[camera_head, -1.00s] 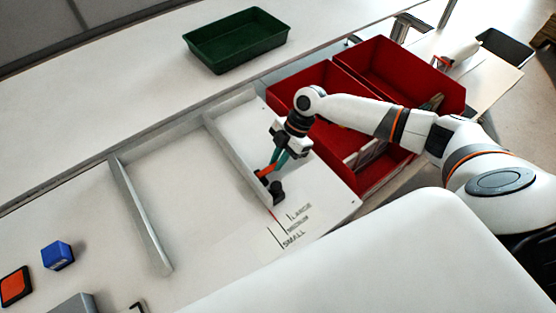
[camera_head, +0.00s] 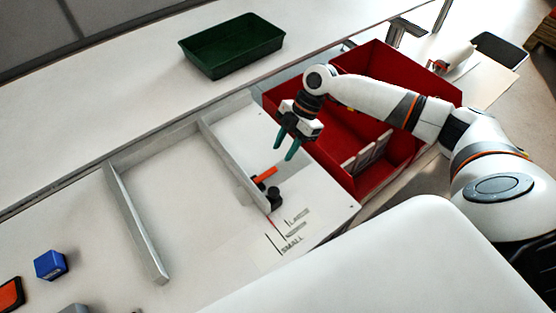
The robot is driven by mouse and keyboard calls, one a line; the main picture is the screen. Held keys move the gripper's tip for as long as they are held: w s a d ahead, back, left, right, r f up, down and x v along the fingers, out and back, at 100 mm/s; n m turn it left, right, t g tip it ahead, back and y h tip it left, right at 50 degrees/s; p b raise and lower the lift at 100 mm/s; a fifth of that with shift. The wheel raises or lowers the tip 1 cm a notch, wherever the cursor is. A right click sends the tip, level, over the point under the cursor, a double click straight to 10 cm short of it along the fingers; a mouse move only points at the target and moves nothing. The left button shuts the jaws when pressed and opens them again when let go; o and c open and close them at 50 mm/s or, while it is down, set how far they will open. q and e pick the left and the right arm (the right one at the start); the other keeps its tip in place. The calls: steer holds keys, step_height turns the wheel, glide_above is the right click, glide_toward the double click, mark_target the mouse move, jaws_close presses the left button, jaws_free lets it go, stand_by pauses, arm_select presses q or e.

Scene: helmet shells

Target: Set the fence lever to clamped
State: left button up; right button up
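The fence lever (camera_head: 266,174) is a short orange-red handle beside dark knobs at the near end of a grey fence bar (camera_head: 232,165). Its handle points up and to the right, away from the bar. Whether it is clamped cannot be told. My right gripper (camera_head: 284,152) is just above and to the right of the lever in the picture, apart from it. Its two teal fingers are spread with nothing between them. My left gripper is out of view.
Size marks reading LARGE to SMALL (camera_head: 290,230) are on the white board near the lever. Red bins (camera_head: 400,165) stand right of the board, under my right arm. A green tray (camera_head: 232,45) is at the back. A blue block (camera_head: 50,265) lies at the lower left.

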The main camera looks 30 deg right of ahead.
steer(key=v, duration=0.5)
steer(key=shift+d+r, duration=0.15)
stand_by(0.3)
